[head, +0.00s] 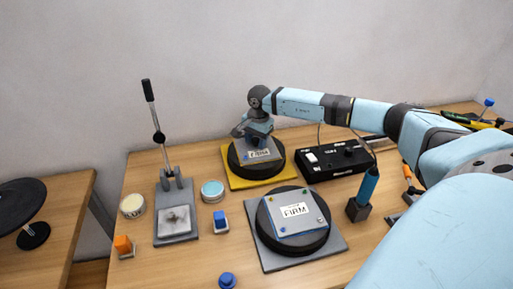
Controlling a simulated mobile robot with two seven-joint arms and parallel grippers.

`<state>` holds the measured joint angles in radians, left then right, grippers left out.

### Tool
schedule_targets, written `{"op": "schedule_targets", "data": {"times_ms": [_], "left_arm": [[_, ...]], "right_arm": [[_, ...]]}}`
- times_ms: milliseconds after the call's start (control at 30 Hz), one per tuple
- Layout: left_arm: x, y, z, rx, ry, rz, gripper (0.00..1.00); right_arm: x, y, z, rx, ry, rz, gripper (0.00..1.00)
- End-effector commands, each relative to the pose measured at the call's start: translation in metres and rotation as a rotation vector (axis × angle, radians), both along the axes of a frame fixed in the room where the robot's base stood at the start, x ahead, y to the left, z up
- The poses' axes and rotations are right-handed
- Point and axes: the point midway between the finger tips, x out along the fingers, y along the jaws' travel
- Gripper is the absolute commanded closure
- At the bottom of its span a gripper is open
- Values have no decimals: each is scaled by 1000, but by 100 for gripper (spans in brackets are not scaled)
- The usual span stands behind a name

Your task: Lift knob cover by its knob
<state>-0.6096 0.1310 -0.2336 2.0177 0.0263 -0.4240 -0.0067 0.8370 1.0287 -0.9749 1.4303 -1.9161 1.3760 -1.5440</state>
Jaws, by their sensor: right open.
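My right gripper (257,138) points down over the far round black pad (279,160), which sits on a yellow base plate (235,181). A labelled grey-blue plate (263,155) lies on that pad, just below and in front of the gripper. The wrist and gripper hide the back of this plate, including any knob there. I cannot tell whether the fingers touch anything. No knob cover can be clearly made out; a small round blue knob-like thing (227,281) is at the table's front edge. My left gripper is not in view.
A near black pad (322,240) on a grey base bears a "FIRM" plate (296,211). A black control box (334,161) and a blue tool in a stand (367,187) are right.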

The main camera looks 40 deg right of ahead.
Motion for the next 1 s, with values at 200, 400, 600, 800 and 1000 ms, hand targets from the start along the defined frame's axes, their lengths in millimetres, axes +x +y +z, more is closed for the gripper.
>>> {"op": "schedule_targets", "data": {"times_ms": [200, 400, 600, 800, 1000], "left_arm": [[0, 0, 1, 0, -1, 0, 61], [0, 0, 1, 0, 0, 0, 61], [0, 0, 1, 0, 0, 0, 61], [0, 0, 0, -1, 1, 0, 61], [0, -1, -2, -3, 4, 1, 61]], "right_arm": [[0, 0, 1, 0, 0, 0, 86], [0, 0, 1, 0, 0, -1, 95], [0, 0, 4, 0, -1, -1, 95], [1, -1, 24, 1, -3, -1, 95], [1, -1, 68, -1, -5, 0, 95]]}}
